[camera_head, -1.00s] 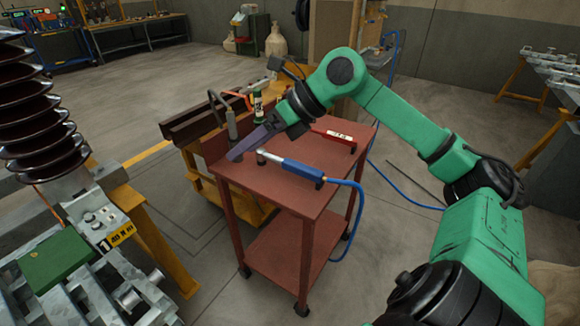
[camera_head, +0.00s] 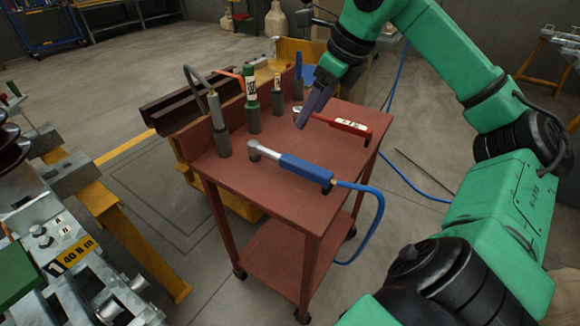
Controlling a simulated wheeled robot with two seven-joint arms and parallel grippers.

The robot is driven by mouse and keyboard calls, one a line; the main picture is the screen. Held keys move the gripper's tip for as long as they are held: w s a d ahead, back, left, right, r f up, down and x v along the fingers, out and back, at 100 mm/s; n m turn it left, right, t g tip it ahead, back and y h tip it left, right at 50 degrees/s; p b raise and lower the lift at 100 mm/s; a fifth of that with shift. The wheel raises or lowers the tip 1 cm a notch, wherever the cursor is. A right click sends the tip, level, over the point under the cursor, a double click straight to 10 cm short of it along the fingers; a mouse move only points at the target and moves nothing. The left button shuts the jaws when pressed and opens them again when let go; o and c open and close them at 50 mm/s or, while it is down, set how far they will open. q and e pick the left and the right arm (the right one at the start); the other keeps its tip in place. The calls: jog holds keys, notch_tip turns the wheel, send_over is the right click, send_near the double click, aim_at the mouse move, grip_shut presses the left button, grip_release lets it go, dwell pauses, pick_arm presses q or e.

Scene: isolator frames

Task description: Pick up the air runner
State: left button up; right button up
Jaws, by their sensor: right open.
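The air runner (camera_head: 305,170) appears to be the blue-handled tool with a silver head, lying on the red cart top (camera_head: 270,200) near its front edge. A blue hose (camera_head: 378,225) runs from its right end and hangs over the cart's side. My right gripper (camera_head: 303,122) points down above the cart, behind the air runner and near the head of a red tool. It is open and apart from the air runner; nothing shows between its fingers. My left gripper is out of view.
A red tool with a white label (camera_head: 347,125) lies behind the air runner. Several upright tools, including a green one (camera_head: 252,105), stand along the cart's back left. A heavy metal fixture (camera_head: 70,240) stands at left.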

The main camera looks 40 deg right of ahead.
aim_at(291, 159)
jog(key=x, duration=0.3)
jog(key=b+x, duration=0.1)
jog(key=x, duration=0.3)
jog(key=s+b+x, duration=0.1)
jog(key=x, duration=0.3)
jog(key=shift+d+f, duration=0.15)
jog(key=shift+f, duration=0.25)
jog(key=x, duration=0.4)
jog(key=p+x, duration=0.1)
jog(key=x, duration=0.1)
jog(key=shift+w+d+f, duration=0.1)
jog(key=shift+w+f, duration=0.15)
jog(key=shift+f, duration=0.05)
grip_shut()
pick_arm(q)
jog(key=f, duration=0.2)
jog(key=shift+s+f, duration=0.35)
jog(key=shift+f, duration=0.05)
pick_arm(e)
jog(key=shift+r, duration=0.15)
